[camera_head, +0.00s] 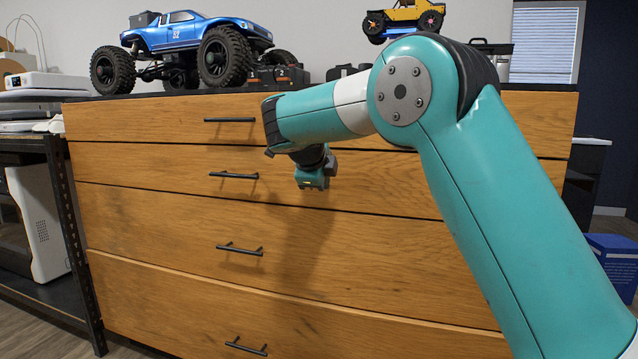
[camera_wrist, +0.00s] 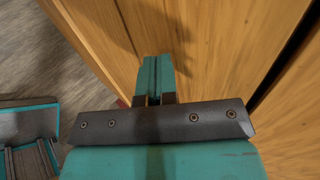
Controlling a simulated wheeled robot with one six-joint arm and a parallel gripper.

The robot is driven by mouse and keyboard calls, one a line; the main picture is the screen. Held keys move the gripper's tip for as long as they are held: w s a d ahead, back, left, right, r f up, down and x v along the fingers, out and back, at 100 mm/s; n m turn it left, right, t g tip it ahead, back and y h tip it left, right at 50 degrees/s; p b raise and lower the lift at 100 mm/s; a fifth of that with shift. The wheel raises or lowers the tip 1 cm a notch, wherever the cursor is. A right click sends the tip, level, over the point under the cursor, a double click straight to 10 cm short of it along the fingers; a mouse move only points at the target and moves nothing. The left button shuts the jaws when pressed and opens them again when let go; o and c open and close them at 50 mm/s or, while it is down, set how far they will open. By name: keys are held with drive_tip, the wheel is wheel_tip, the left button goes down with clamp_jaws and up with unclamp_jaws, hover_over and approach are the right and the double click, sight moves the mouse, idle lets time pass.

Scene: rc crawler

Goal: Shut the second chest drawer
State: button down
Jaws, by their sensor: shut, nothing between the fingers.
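The wooden chest has several stacked drawers with black bar handles. The second drawer from the top (camera_head: 130,168), with its handle (camera_head: 234,175), looks nearly level with the fronts around it; I cannot tell whether a small gap remains. My gripper (camera_head: 313,184) hangs in front of this drawer, right of its handle. In the wrist view my gripper (camera_wrist: 155,75) has its teal fingers together and empty, pointing at a wooden front (camera_wrist: 215,50). A dark gap between wooden fronts shows at the right there. I cannot tell whether the fingertips touch the wood.
A blue toy truck (camera_head: 185,45) and a yellow crawler (camera_head: 404,18) stand above the chest top. A black-framed shelf (camera_head: 75,230) with a white machine stands close at the left. A blue box (camera_head: 610,262) sits on the floor at the right.

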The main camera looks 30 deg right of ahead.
drive_tip(key=s+a+f+p+v, duration=0.1)
drive_tip(key=f+p+v, duration=0.1)
drive_tip(key=v, duration=1.1)
drive_tip(key=s+a+f+n+g+y+p, duration=0.15)
drive_tip(key=s+a+f+n+y, duration=0.3)
drive_tip(key=s+n, duration=0.65)
drive_tip(key=s+a+f+n+g+y, duration=0.3)
drive_tip(key=s+f+n, duration=0.2)
drive_tip(key=s+n, duration=0.7)
drive_tip(key=s+a+f+n+g+y, duration=0.25)
drive_tip(key=s+a+f+n, duration=0.2)
drive_tip(key=s+n, duration=0.65)
wheel_tip(320, 180, up, 33)
drive_tip(key=p, duration=3.3)
drive_tip(key=shift+y, duration=0.4)
drive_tip(key=shift+w+d, duration=0.2)
